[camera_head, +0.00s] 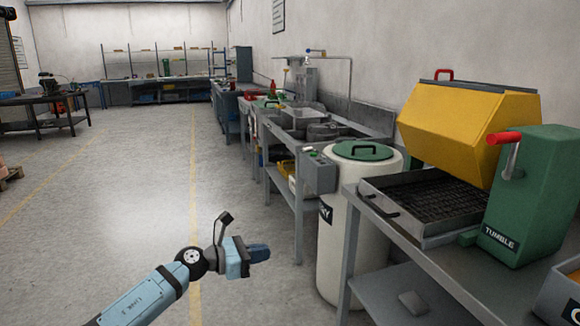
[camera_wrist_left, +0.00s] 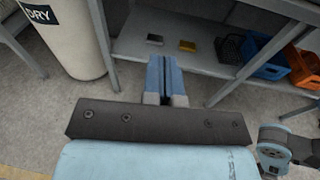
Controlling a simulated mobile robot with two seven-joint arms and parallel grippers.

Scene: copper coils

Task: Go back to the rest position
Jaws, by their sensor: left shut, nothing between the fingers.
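My left gripper (camera_head: 262,253) is at the end of the light blue arm that comes in from the bottom left in the head view. It hangs over the open floor, to the left of the benches, and touches nothing. In the left wrist view its blue fingers (camera_wrist_left: 167,82) are together with nothing between them. A light blue and black arm link of mine shows at the lower right of that view. My right gripper does not show in either view.
A white drum (camera_head: 345,225) with a green lid stands right of my left gripper. Beside it is a grey bench (camera_head: 408,255) with a yellow tumbler (camera_head: 465,125) and a lower shelf (camera_wrist_left: 205,62). Bins, including an orange one (camera_wrist_left: 303,68), sit low there. The floor (camera_head: 120,200) is clear.

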